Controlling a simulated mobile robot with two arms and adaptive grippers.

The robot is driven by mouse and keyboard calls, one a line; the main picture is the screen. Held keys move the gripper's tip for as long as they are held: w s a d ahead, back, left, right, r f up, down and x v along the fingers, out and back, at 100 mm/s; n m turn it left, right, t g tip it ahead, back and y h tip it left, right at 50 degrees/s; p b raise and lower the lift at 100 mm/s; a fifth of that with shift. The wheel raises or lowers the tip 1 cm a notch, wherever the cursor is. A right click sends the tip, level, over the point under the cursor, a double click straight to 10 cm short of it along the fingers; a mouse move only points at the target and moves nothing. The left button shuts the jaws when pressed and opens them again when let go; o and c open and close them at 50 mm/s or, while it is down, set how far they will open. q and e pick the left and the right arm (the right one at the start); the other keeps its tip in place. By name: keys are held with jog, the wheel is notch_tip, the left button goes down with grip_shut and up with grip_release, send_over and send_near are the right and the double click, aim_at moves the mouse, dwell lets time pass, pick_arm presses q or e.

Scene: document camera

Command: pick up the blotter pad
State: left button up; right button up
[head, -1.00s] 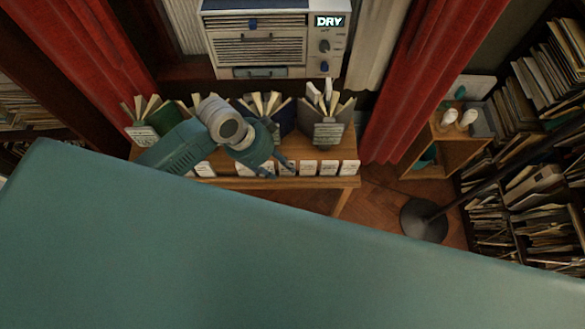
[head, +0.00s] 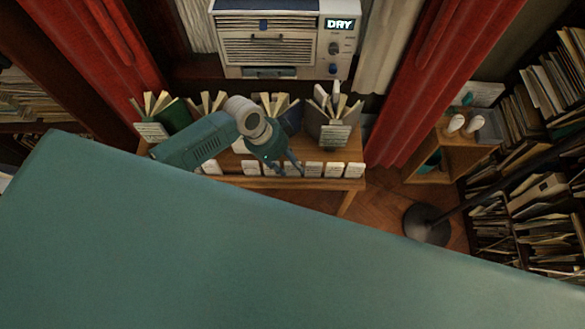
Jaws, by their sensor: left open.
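I cannot pick out the blotter pad for certain. My left gripper (head: 290,168) is open, with its fingers over the front edge of a wooden table (head: 350,184), near a row of small white cards (head: 312,169). I see nothing between its fingers. My left arm hides part of the table top and some of the cards. My right gripper is not in view.
Books standing fanned open line the table, including a grey one (head: 334,128) at right. An air conditioner (head: 285,45) is behind, between red curtains (head: 440,70). A wooden stand (head: 462,163), a lamp base (head: 427,222) and crowded bookshelves are at right.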

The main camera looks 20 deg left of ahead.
pick_arm(q)
jog(key=shift+x, duration=0.95)
jog(key=shift+c, duration=0.2)
jog(key=c, duration=0.8)
jog(key=shift+r, duration=0.2)
